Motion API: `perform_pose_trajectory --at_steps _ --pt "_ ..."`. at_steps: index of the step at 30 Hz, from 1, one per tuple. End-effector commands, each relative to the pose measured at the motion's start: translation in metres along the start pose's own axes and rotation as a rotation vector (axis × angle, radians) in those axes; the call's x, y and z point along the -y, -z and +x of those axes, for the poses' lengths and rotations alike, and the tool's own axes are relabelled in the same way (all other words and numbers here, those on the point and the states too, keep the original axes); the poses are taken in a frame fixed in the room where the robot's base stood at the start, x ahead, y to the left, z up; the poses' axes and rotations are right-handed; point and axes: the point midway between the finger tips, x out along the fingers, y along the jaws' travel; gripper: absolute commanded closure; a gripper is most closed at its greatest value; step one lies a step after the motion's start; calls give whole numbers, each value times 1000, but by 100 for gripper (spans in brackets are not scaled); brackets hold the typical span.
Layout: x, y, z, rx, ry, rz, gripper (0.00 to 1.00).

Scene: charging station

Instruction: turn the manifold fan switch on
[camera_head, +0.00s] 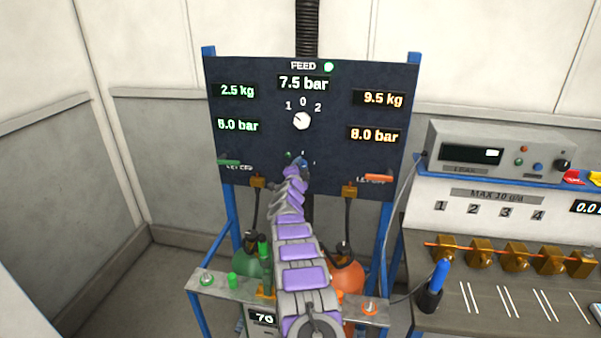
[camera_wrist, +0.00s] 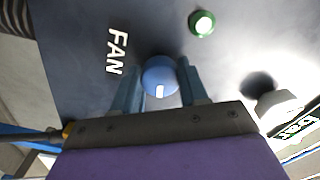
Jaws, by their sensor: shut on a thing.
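The fan switch (camera_wrist: 160,72) is a round blue knob on the dark panel, beside the FAN label (camera_wrist: 117,52). Its white mark points toward the bottom of the wrist view. My gripper (camera_wrist: 159,78) has one blue finger on each side of the knob and is shut on it. A green-rimmed lamp (camera_wrist: 202,24) with a bright centre sits close to the knob. In the head view my arm covers most of the switch, and my gripper (camera_head: 300,162) is at the panel's lower middle. The scale marks around the switch are not readable.
A white feed knob (camera_head: 302,121) sits above on the panel (camera_head: 265,130), between lit displays. Green (camera_head: 229,162) and orange (camera_head: 378,178) levers flank my gripper. Gas bottles stand below. A bench (camera_head: 420,310) with brass fittings is at right.

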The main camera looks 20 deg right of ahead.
Motion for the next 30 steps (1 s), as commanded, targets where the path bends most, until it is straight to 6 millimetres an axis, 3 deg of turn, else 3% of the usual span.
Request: perform_pose_trajectory --at_steps 12,30 --pt "-5 -5 0 6 -7 207 87" --pt "-6 -4 0 6 -10 243 87"
